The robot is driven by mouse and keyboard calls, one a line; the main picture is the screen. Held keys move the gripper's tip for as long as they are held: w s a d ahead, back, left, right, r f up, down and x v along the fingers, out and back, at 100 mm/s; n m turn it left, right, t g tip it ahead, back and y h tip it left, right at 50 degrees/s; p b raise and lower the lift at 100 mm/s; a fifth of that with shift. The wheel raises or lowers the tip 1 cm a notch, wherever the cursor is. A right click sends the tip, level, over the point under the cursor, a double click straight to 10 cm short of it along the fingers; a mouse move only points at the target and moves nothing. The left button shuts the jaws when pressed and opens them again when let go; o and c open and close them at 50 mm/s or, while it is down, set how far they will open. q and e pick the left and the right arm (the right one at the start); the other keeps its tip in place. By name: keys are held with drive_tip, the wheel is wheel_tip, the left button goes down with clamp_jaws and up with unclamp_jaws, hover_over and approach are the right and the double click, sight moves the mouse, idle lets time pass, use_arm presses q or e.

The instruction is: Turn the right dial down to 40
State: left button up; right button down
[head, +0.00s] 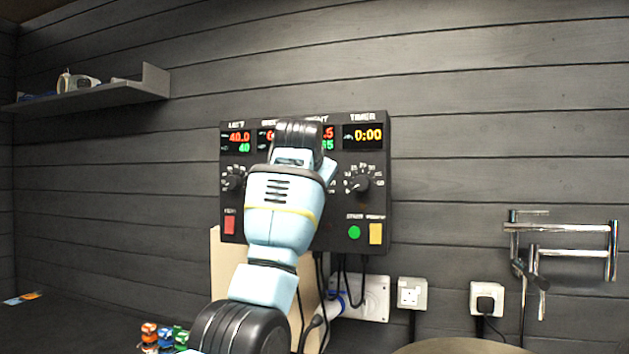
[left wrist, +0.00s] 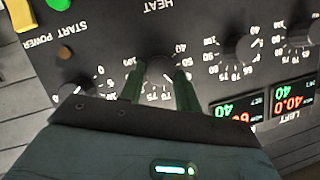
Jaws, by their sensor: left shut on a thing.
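The control panel (head: 383,215) is on the wall. My left gripper (left wrist: 160,82) is shut on a dark dial (left wrist: 159,70), one green finger on each side. In the left wrist view this dial sits between the timer-side dial (left wrist: 68,90) and another dial (left wrist: 238,47). A number scale rings it, but I cannot read its pointer. In the head view my left arm hides this dial, the gripper tips and part of the displays. The left display (head: 236,141) reads 40.0 over 40. A partly covered display (head: 328,138) shows .5 over 65. My right gripper is not in view.
The left dial (head: 235,183) and the timer dial (head: 358,183) flank my arm. A red button (head: 230,225), green button (head: 354,232) and yellow button (head: 376,233) are below. Cables hang to sockets (head: 412,293). A folding metal tap (head: 565,230) is at the right.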

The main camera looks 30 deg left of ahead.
use_arm(q)
drive_tip(key=shift+s+a+f+n+t+h, duration=0.15)
drive_tip(key=shift+n+t+h, duration=0.35)
drive_tip(key=shift+n+h, duration=1.1)
drive_tip(key=shift+w+a+f+n+t+h, duration=0.1)
drive_tip(key=shift+a+n+t+h, duration=0.4)
drive_tip(key=shift+n, duration=1.85)
drive_tip(key=shift+s+f+n+t+h, duration=0.1)
drive_tip(key=shift+n+t+h, duration=0.4)
drive_tip(key=shift+n+h, duration=1.25)
drive_tip(key=shift+n, duration=0.3)
drive_tip(key=o, duration=1)
drive_tip(key=shift+r+y, duration=0.1)
drive_tip(key=shift+y, duration=0.15)
drive_tip(key=shift+s, duration=0.15)
drive_tip(key=shift+v, duration=3.75)
